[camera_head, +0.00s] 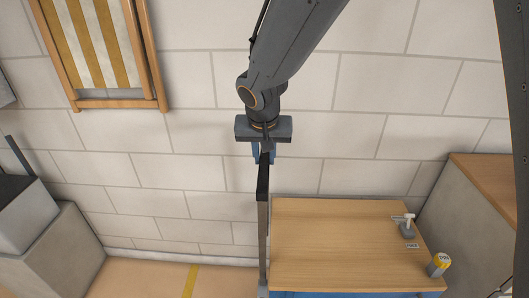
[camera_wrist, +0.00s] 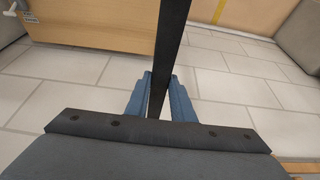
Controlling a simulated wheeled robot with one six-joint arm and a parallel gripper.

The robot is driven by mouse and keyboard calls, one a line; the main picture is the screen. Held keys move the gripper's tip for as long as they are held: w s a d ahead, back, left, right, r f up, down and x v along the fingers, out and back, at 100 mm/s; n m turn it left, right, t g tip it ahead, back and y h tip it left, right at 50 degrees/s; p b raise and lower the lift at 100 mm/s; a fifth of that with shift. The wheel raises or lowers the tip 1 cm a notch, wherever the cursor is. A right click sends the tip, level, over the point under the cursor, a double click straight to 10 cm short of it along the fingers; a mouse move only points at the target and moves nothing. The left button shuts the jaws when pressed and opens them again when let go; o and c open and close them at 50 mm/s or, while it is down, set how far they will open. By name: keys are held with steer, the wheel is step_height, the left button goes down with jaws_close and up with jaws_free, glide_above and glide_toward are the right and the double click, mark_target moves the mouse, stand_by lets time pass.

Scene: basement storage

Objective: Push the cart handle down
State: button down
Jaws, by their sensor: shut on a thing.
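The cart handle (camera_head: 263,182) is a dark bar, seen nearly end-on, on a grey upright at the left side of a wooden-topped piece with a blue lower edge, likely the cart (camera_head: 340,245). My gripper (camera_head: 265,157) reaches down from above and is shut on the far end of the handle. In the wrist view, the handle (camera_wrist: 172,40) runs as a dark bar between the blue fingers of my gripper (camera_wrist: 160,78). The wooden top (camera_wrist: 95,28) also shows there at upper left. The lower end of the upright is partly cut off by the head view's edge.
A white dispenser (camera_head: 408,227) and a yellow-and-grey can (camera_head: 438,264) stand on the wooden top's right side. A folded striped chair (camera_head: 103,55) is at upper left by the block wall (camera_head: 180,180). Grey boxes (camera_head: 50,255) stand at left; floor between is clear.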

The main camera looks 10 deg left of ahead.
step_height(320, 180, down, 14)
steer(key=b, duration=1.3)
steer(key=shift+f, duration=0.25)
steer(key=shift+s+f, duration=0.1)
steer(key=shift+s, duration=0.05)
steer(key=c, duration=1.5)
jaws_free()
steer(key=shift+c, duration=0.2)
steer(key=shift+r, duration=0.2)
steer(key=v, duration=0.7)
steer(key=shift+r+p, duration=0.25)
steer(key=shift+p, duration=0.1)
